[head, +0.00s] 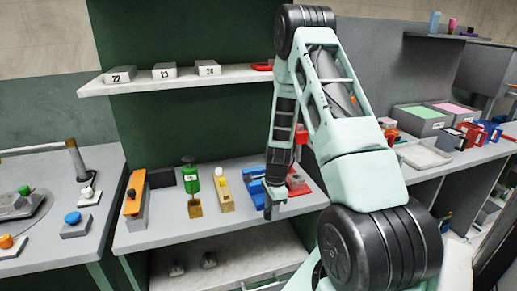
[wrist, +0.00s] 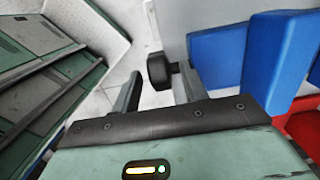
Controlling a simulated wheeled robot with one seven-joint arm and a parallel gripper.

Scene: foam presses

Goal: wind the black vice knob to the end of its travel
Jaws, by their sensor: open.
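A black round knob (wrist: 159,70) on a short shaft shows in the wrist view, between and just beyond my fingertips, nearer the right finger. I cannot tell whether it touches that finger. Its shaft runs right, toward a blue body (wrist: 215,55). My gripper (wrist: 159,80) is open, its two grey fingers apart with nothing clamped. In the head view my gripper (head: 272,212) is low at the bench's front edge, just in front of the blue vice (head: 252,183). The knob is not clearly visible there, perhaps hidden by my gripper.
A red device (head: 297,184) stands right of the blue vice. A yellow one (head: 224,190), a green one (head: 193,185) and an orange one (head: 134,192) stand to the left. A shelf with numbered blocks (head: 164,71) hangs above. Bare bench (head: 160,233) lies in front.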

